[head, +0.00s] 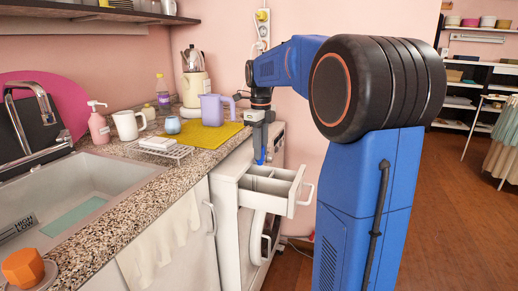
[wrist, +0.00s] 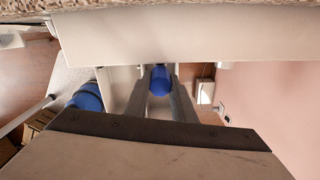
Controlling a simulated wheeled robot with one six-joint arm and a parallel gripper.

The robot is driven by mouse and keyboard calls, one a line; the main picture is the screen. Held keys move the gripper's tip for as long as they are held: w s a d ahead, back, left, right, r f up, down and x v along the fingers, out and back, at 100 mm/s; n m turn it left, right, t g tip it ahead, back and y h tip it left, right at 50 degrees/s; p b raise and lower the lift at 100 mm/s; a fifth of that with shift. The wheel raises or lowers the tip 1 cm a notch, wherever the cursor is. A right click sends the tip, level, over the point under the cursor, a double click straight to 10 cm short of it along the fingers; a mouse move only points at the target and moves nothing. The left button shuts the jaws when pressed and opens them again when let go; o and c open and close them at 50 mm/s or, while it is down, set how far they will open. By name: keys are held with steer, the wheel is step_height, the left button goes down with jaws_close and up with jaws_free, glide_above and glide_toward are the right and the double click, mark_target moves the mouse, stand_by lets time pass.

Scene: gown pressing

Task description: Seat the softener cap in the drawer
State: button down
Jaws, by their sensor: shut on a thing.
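The softener cap is small and blue, held between my two fingertips; it shows in the wrist view (wrist: 160,81) and as a blue tip in the head view (head: 260,161). My gripper (head: 262,150) points down and is shut on the cap. The white detergent drawer (head: 291,205) is pulled out of the white machine (head: 229,190) under the counter. Dividers split it into compartments. The cap hangs at the drawer's rear part, near the machine front. I cannot tell whether it touches the drawer or which compartment is below it.
The granite counter (head: 95,215) is left of the drawer. It carries a yellow mat (head: 208,135), a purple jug (head: 212,108), a white mug (head: 127,125) and a pink pump bottle (head: 98,127). The machine's round door (head: 257,236) stands open below the drawer. The wooden floor at right is clear.

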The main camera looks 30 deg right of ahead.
mark_target(261, 163)
stand_by(0.3)
steer(key=shift+f, duration=2.8)
steer(key=shift+f, duration=0.55)
steer(key=shift+f, duration=0.35)
steer(key=shift+f, duration=0.35)
steer(key=c, duration=1.4)
jaws_free()
step_height(261, 163, up, 17)
steer(key=shift+r, duration=0.2)
